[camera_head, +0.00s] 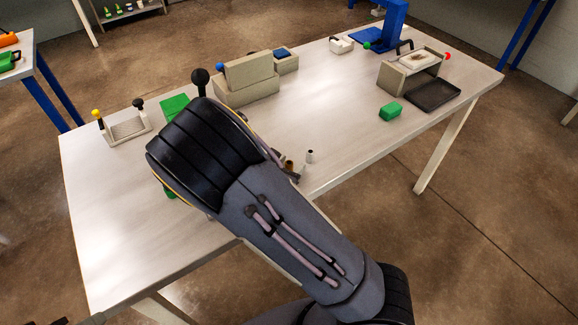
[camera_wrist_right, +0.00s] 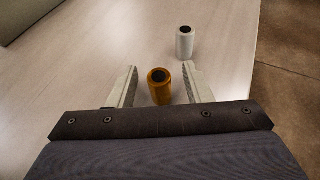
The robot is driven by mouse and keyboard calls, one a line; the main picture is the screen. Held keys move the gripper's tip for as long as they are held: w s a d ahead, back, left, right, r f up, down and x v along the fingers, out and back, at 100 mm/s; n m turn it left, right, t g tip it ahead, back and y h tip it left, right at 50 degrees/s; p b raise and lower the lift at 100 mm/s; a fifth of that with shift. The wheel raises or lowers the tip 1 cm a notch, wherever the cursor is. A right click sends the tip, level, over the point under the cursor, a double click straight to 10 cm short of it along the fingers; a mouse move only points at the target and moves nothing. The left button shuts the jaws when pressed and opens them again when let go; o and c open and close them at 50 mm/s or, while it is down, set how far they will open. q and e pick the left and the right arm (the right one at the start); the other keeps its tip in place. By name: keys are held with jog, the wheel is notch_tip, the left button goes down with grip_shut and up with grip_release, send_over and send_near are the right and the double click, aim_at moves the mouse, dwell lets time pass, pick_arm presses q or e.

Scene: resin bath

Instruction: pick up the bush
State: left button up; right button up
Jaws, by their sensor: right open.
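A bronze-coloured hollow bush (camera_wrist_right: 160,90) stands upright on the pale table. In the right wrist view it is between the two fingers of my right gripper (camera_wrist_right: 160,67), with a gap showing on each side. The gripper is open and empty. In the head view the bush (camera_head: 289,165) is only partly visible beside my right forearm, which hides most of the gripper. A pale hollow cylinder (camera_wrist_right: 184,43) stands upright just beyond the fingertips; it also shows in the head view (camera_head: 310,156). My left gripper is not in view.
The table (camera_head: 330,110) has clear room at centre. A green block (camera_head: 390,111), a dark tray (camera_head: 433,95) and a beige fixture (camera_head: 408,75) stand at right. A beige block fixture (camera_head: 247,88) stands at the back, and a small holder (camera_head: 127,130) at left. The front edge is near the bush.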

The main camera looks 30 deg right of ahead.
grip_shut()
dwell(0.3)
